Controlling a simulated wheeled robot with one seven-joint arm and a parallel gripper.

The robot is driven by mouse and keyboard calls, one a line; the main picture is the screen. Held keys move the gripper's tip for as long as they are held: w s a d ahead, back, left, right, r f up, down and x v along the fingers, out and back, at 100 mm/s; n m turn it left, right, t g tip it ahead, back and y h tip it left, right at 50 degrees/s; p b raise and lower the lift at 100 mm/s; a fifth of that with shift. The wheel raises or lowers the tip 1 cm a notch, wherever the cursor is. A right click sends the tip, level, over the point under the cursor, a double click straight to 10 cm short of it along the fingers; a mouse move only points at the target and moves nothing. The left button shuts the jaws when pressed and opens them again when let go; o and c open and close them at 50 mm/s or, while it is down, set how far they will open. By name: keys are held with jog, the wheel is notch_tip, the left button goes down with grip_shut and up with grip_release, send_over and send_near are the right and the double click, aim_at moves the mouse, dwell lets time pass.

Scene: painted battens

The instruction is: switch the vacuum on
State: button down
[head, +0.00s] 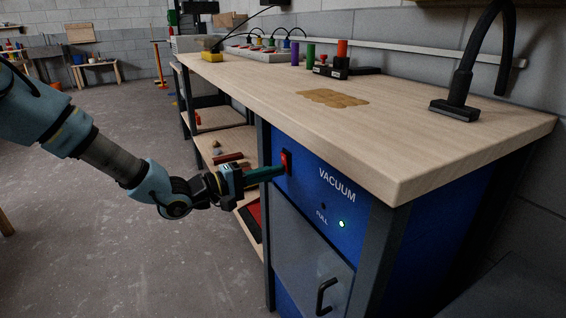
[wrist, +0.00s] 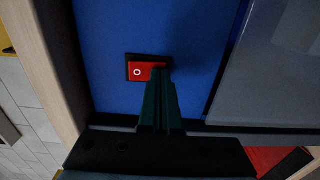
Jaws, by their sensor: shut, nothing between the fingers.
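The vacuum is a blue cabinet (head: 385,230) under the bench, with the word VACUUM on its front. Its red rocker switch (head: 286,160) sits in a black frame at the panel's upper left. In the wrist view the switch (wrist: 139,73) shows a white circle mark on its left part; its right part is hidden behind my fingertips.
The wooden benchtop (head: 420,150) overhangs just above the panel. A grey door (head: 310,255) with a black handle (head: 325,296) is below. A black hose nozzle (head: 455,108) and a brown patch (head: 332,98) are on the bench. The floor at left is open.

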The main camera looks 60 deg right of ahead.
jog(key=p+v, duration=0.3)
jog(key=v, duration=0.4)
dwell(0.5)
dwell(0.4)
